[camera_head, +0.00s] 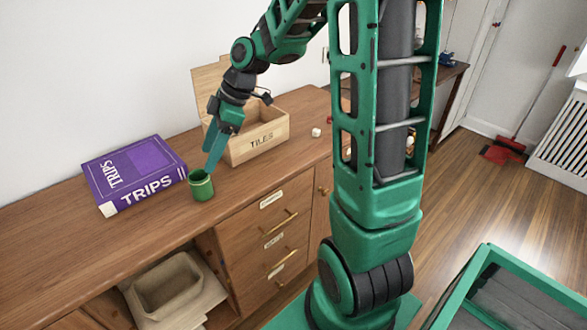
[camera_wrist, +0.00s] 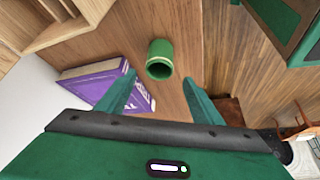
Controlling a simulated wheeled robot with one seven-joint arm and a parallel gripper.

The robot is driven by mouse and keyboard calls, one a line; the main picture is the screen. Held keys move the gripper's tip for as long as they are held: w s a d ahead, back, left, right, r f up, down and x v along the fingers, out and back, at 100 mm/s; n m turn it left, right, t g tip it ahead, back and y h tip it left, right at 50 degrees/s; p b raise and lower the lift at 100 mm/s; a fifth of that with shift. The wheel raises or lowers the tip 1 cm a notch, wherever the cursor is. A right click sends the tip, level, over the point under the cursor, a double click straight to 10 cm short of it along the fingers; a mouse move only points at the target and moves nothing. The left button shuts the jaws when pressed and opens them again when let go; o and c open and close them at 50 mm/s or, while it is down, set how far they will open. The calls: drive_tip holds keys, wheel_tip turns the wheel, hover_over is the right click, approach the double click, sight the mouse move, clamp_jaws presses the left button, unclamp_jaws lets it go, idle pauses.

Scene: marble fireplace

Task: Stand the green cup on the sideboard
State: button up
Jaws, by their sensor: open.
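The green cup (camera_head: 201,186) stands upright on the wooden sideboard (camera_head: 85,255), near its front edge and just right of the purple book. In the wrist view the cup (camera_wrist: 159,58) shows with its open mouth towards the camera, beyond and between the two fingers. My gripper (camera_head: 210,160) is just above and behind the cup in the head view, pointing down. In the wrist view my gripper (camera_wrist: 158,93) has its fingers spread wide with nothing between the tips. The cup appears clear of the fingers in the wrist view.
A purple book marked TRIPS (camera_head: 135,172) lies left of the cup. An open compartment below holds a beige tray (camera_head: 168,285).

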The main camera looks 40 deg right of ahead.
drive_tip(key=s+d+m+h, duration=0.1)
drive_tip(key=s+d+m, duration=0.3)
drive_tip(key=s, duration=0.5)
drive_tip(key=s+d+m+g+h, duration=0.1)
drive_tip(key=s+d+m+h, duration=0.1)
drive_tip(key=s+d+m, duration=0.3)
drive_tip(key=s+d+r+m+g+h, duration=0.1)
drive_tip(key=s+d+m, duration=0.3)
drive_tip(key=s+m, duration=0.6)
drive_tip(key=s+h, duration=0.1)
drive_tip(key=s, duration=0.4)
drive_tip(key=shift+d+m, duration=0.3)
